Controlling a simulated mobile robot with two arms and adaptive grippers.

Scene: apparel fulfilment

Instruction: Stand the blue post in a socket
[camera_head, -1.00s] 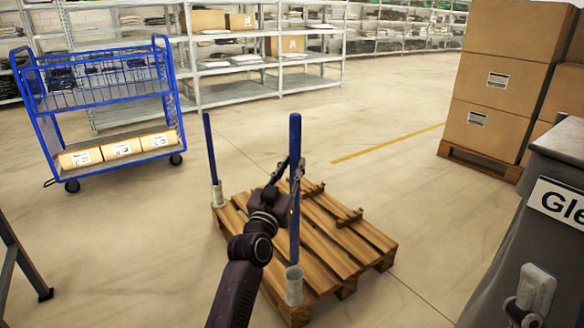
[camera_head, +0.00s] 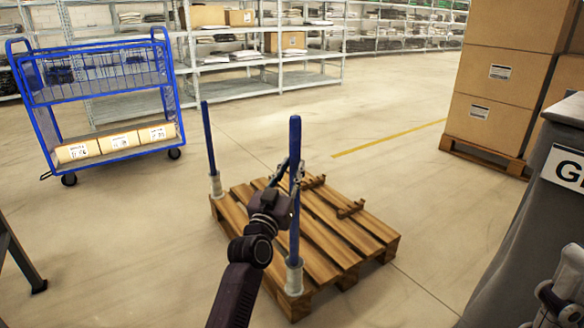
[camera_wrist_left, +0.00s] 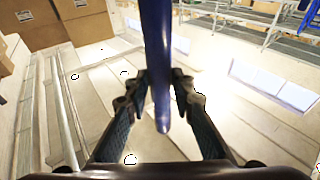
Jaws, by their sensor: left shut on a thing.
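The blue post (camera_head: 294,150) stands nearly upright above the near corner of the wooden pallet (camera_head: 330,255). Its lower end runs into the mouth of the white socket (camera_head: 294,280) there and seems to be inside it; the depth is hidden. My left gripper (camera_head: 292,178) is shut on the post above its lower half. In the left wrist view the post (camera_wrist_left: 157,45) lies between the two dark fingers (camera_wrist_left: 157,92). A second blue post (camera_head: 208,135) stands in another white socket (camera_head: 216,186) at the pallet's left corner.
A blue wire trolley (camera_head: 100,150) with several boxes stands at the left. Stacked cartons (camera_head: 497,85) on a pallet and a grey labelled bin (camera_head: 515,235) stand at the right. Two wooden brackets lie on the pallet. Floor behind the pallet is clear.

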